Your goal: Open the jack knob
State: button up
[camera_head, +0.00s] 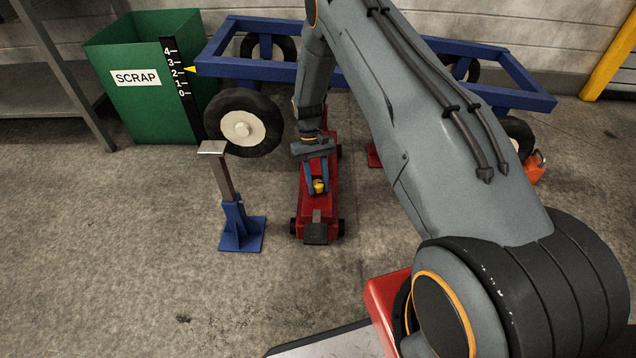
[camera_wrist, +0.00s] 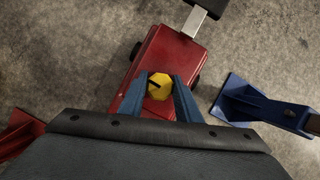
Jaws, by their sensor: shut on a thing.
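The jack knob (camera_head: 320,187) is a small yellow knob on top of the red floor jack (camera_head: 317,205). It also shows in the wrist view (camera_wrist: 159,87) as a yellow, many-sided cap with a dark line on it. My gripper (camera_head: 319,182) points down at the jack from above, with its blue fingers on both sides of the knob. In the wrist view the fingers (camera_wrist: 161,90) are shut on the knob. The red jack (camera_wrist: 151,62) lies below, with its black and metal end (camera_wrist: 198,16) at the top. The fingers hide the knob's sides.
A blue frame (camera_head: 370,75) with wheels (camera_head: 243,123) stands behind the jack. A blue stand (camera_head: 238,225) with a metal post is left of the jack. A green SCRAP bin (camera_head: 140,95) and a marked scale (camera_head: 180,85) stand at the back left. The left floor is clear.

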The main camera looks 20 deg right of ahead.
jog(key=shift+n, duration=0.4)
jog(key=o, duration=1.1)
jog(key=shift+c, duration=0.2)
jog(key=shift+r, duration=0.1)
jog(key=p+v, duration=0.2)
jog(key=v, duration=0.5)
jog(key=shift+r, duration=0.35)
jog(key=shift+w+a, duration=0.1)
jog(key=shift+w, duration=0.05)
